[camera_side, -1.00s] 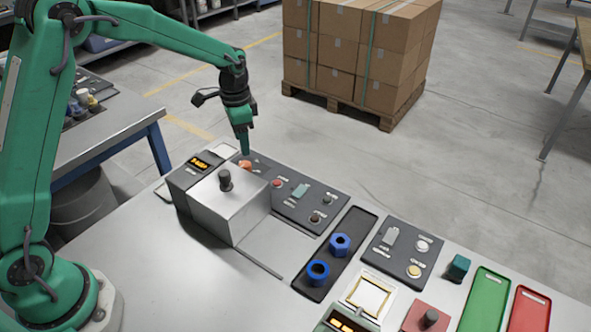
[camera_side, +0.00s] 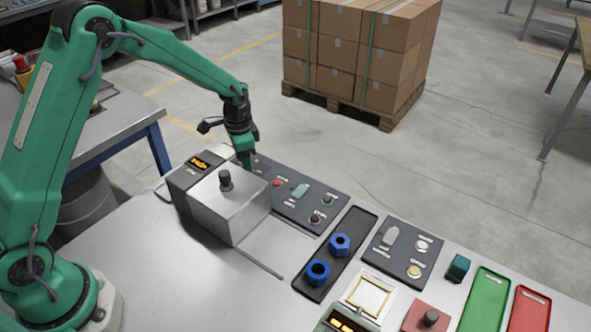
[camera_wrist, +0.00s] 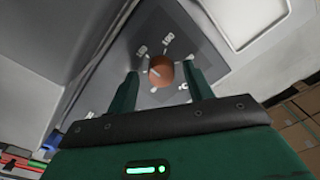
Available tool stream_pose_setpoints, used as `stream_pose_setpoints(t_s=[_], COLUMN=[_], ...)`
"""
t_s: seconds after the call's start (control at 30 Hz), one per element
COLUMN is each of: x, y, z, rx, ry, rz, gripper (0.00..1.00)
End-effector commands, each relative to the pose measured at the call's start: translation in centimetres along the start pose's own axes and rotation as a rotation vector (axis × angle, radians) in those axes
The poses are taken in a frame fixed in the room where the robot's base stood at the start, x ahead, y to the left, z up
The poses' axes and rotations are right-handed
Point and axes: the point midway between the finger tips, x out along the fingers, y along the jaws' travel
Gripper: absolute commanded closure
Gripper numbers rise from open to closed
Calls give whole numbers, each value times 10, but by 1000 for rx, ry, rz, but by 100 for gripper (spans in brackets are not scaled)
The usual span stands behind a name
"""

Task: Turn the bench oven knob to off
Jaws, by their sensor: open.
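The oven knob (camera_wrist: 161,72) is a round orange-brown knob on a dark dial plate (camera_wrist: 148,46) in the wrist view. A pale pointer mark sits at its left side, and white markings ring it, too small to read surely. My gripper (camera_wrist: 160,69) is open, with one green finger on each side of the knob and small gaps visible. In the side view my gripper (camera_side: 246,161) points down behind the metal box, and its fingers hide the knob.
A metal box (camera_side: 230,206) with a black top knob (camera_side: 225,180) stands close in front of my gripper. A lit display (camera_side: 200,162) is to its left. A dark control panel (camera_side: 300,195) with a red button lies right. Blue nuts sit in a black tray (camera_side: 352,222).

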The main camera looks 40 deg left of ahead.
Motion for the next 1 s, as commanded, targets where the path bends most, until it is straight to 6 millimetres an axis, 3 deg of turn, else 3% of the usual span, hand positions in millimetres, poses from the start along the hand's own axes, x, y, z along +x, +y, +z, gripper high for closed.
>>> stream_pose_setpoints(t_s=[0.27, 0.5, 1.0], x=[1, 1, 1], y=[0, 0, 1], z=[0, 0, 0], rx=[0, 0, -71], ry=[1, 0, -5], rz=[0, 0, 3], gripper=[49, 93, 93])
